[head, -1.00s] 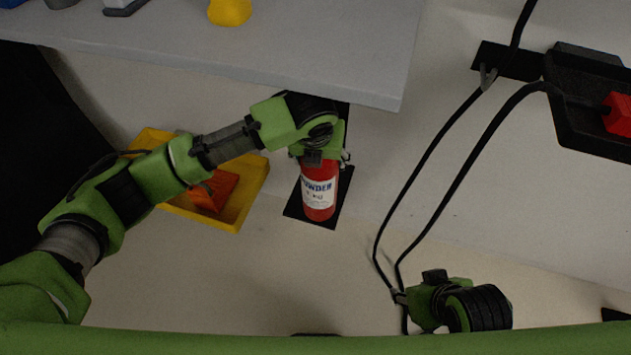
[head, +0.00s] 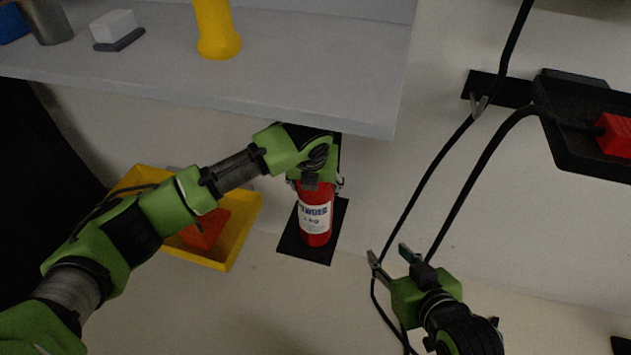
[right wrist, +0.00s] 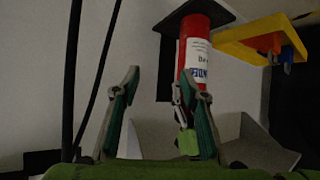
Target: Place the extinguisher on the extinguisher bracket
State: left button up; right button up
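The red extinguisher (head: 316,226) with a white label stands upright under the grey shelf, over the black base plate of the bracket (head: 291,244). I cannot tell if its bottom touches the plate. My left gripper (head: 316,184) is at its top, fingers close around the neck, which the wrist mostly hides. In the right wrist view the extinguisher (right wrist: 194,52) appears upside down against the black plate (right wrist: 171,24), with left gripper fingers at its side. My right gripper (head: 391,254) is open and empty beside the black cables; its spread fingers (right wrist: 168,84) also show in the right wrist view.
A yellow tray (head: 231,248) with an orange-red item (head: 205,232) is left of the bracket, behind my left arm. The grey shelf (head: 300,85) overhangs above. Black cables (head: 462,205) hang at right, from a black wall unit (head: 560,135).

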pick_arm(q)
jog(key=shift+d+f, duration=0.1)
jog(key=shift+f, duration=0.05)
pick_arm(e)
jog(key=shift+w+a+r+t, duration=0.25)
jog(key=shift+w+r+t, duration=0.3)
jog(key=shift+r, duration=0.2)
pick_arm(q)
jog(key=o, duration=2.1)
jog(key=shift+f, duration=0.2)
jog(key=shift+s, duration=0.1)
